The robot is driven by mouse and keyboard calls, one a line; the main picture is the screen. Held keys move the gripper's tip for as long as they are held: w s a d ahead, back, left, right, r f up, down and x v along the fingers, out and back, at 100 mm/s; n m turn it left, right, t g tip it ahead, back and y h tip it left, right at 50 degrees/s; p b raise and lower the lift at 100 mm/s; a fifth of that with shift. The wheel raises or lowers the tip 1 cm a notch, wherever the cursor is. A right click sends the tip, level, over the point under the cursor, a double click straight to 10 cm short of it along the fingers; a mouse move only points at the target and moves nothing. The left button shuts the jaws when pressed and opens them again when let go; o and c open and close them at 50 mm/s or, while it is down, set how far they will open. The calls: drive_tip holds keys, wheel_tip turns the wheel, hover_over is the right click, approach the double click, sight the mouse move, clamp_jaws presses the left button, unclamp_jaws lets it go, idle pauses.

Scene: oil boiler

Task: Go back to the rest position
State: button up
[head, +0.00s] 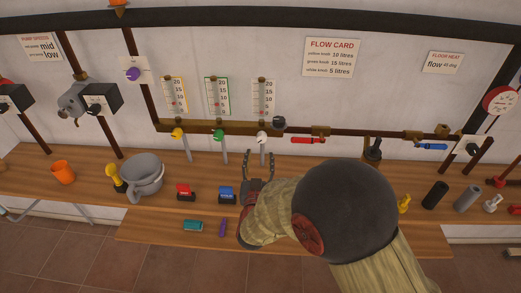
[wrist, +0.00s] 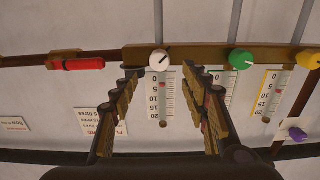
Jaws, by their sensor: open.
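My gripper (head: 257,170) is open and empty in the head view, in front of the manifold below the white knob (head: 262,138). In the wrist view my gripper (wrist: 165,80) has its two fingers spread apart, with the white knob (wrist: 160,60) showing beyond and between them. The fingers look clear of the knob; the exact distance I cannot tell. The green knob (head: 218,134) and yellow knob (head: 177,134) are to the left of the white one in the head view. My arm covers part of the bench right of the gripper.
Pipes, a red-handled valve (head: 308,140) and a blue-handled valve (head: 432,146) line the wall.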

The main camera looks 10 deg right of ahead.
drive_tip(key=shift+v, duration=0.95)
drive_tip(key=s+a+r+n+g+y, duration=0.1)
drive_tip(key=s+a+r+g+y, duration=0.15)
drive_tip(key=r+y, duration=0.2)
drive_tip(key=s+a+r+n+g+y, duration=0.1)
drive_tip(key=s+r+n+g+y, duration=0.15)
drive_tip(key=r, duration=0.25)
drive_tip(key=s+d+g, duration=0.3)
drive_tip(key=s, duration=0.9)
drive_tip(key=s+d+r+g+h, duration=0.1)
drive_tip(key=s+d+g, duration=0.2)
drive_tip(key=s, duration=1)
drive_tip(key=shift+d+r+g, duration=0.2)
drive_tip(key=shift+d+g, duration=0.1)
drive_tip(key=shift+d, duration=0.3)
